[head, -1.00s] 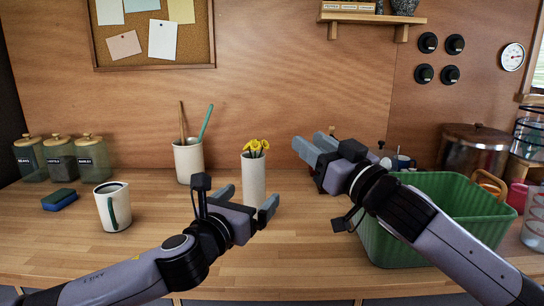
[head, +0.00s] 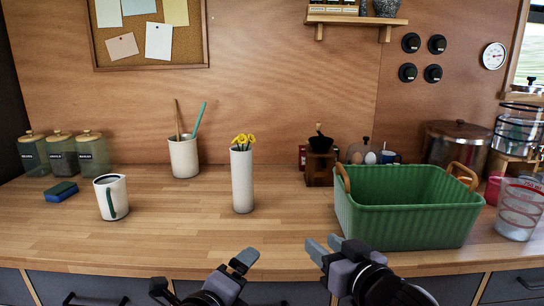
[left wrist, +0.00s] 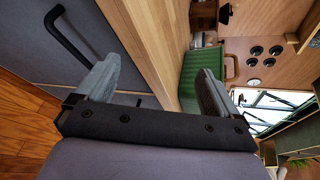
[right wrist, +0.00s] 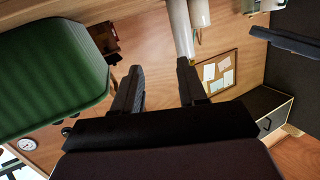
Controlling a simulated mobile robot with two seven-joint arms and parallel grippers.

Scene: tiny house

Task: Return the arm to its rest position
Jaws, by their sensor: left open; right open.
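My right gripper (head: 326,254) is low in the head view, in front of the counter's front edge, left of the green basket's lower side. It is open and empty; its two fingers also show apart in the right wrist view (right wrist: 160,85). My left gripper (head: 240,264) is low in the head view, left of the right one and also in front of the counter edge. It is open and empty, and its fingers show wide apart in the left wrist view (left wrist: 155,88). Most of both arms is out of the head view.
A green basket (head: 405,218) stands on the right of the wooden counter (head: 180,235). A white vase (head: 242,185) with yellow flowers stands mid-counter. A mug (head: 108,197), a sponge (head: 61,192) and jars are at left. Drawers with handles lie below the counter edge.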

